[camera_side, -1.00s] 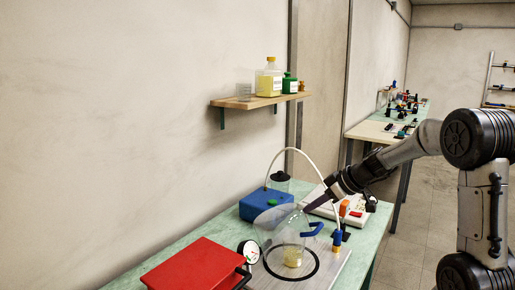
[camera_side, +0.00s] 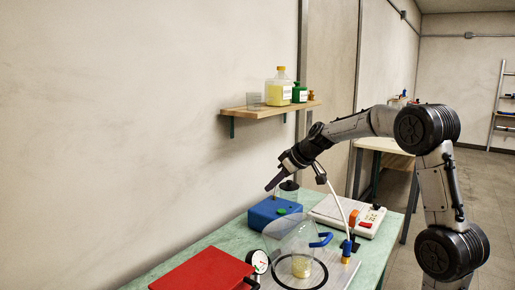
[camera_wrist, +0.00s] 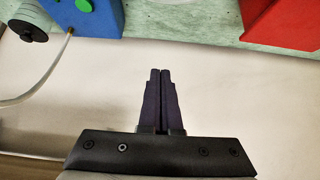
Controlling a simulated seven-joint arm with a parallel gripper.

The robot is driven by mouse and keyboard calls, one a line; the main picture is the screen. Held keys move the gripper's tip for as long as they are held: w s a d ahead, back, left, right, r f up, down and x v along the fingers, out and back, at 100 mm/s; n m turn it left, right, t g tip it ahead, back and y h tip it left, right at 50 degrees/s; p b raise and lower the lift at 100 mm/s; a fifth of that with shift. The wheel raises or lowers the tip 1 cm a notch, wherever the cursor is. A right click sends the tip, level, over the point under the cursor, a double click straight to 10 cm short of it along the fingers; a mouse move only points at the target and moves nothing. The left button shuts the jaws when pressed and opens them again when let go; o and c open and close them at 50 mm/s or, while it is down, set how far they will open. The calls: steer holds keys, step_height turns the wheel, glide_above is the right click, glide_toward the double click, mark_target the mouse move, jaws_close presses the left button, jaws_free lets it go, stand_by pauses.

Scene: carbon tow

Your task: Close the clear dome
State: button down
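The clear dome (camera_side: 290,236) stands tilted up over a metal plate in the side view, with a blue handle (camera_side: 321,240) on its right. A black ring (camera_side: 281,279) lies on the plate below it. A small glass with pale yellow contents (camera_side: 301,267) stands within the ring. My gripper (camera_side: 272,185) is in the air above and behind the dome, apart from it, over the blue box. In the wrist view my gripper (camera_wrist: 160,72) has its two dark fingers together with nothing between them. The dome is not clearly visible there.
The blue box (camera_side: 272,211), with a green button, stands behind the dome. A red case (camera_side: 203,270) is at front left, beside a round gauge (camera_side: 258,261). A white hose (camera_side: 337,200) arcs beside my gripper. A white device (camera_side: 365,222) is at right; a shelf (camera_side: 250,112) hangs above.

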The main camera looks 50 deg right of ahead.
steer(key=w+g, duration=0.2)
steer(key=w, duration=0.7)
steer(key=v, duration=1)
steer(key=g, duration=0.9)
glide_toward(327, 237)
steer(key=x, duration=0.7)
steer(key=shift+w+d, duration=0.1)
